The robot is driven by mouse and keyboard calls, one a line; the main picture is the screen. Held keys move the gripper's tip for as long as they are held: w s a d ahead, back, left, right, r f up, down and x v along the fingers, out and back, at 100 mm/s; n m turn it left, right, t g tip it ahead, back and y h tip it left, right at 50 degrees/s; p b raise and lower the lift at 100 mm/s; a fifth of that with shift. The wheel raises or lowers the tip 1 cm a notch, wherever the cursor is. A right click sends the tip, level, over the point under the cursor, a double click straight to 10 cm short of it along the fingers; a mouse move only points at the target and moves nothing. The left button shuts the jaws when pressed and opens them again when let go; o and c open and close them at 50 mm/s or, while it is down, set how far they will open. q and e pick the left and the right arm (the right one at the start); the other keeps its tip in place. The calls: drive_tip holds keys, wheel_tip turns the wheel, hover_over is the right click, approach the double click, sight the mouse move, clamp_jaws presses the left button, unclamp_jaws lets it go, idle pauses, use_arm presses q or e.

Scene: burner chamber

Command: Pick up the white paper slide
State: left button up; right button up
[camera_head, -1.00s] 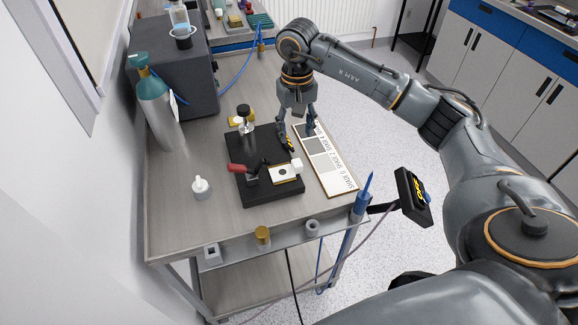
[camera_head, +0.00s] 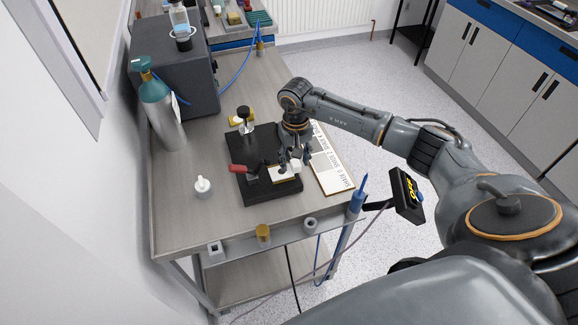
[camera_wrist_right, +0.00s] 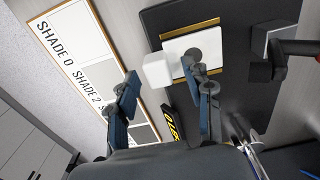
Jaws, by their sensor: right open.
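The white paper slide (camera_head: 283,174) lies on the black base plate (camera_head: 262,191), with gold-coloured edging and a small white block (camera_head: 296,168) at its right end. In the right wrist view the slide (camera_wrist_right: 188,45) shows a grey round spot, partly behind a fingertip, and the white block (camera_wrist_right: 157,70) sits at its left edge. My right gripper (camera_head: 294,158) is open and empty, low over the plate. In the wrist view its fingers (camera_wrist_right: 169,88) are on either side of the block's near side; contact cannot be told. My left gripper is not in view.
A shade chart (camera_head: 332,175) lies right of the plate. A red-handled clamp (camera_head: 240,169) is left of the slide. A black-knobbed post (camera_head: 244,118) stands behind.

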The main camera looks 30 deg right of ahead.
drive_tip(key=c, duration=1)
drive_tip(key=shift+c, duration=0.2)
drive_tip(key=shift+r, duration=0.15)
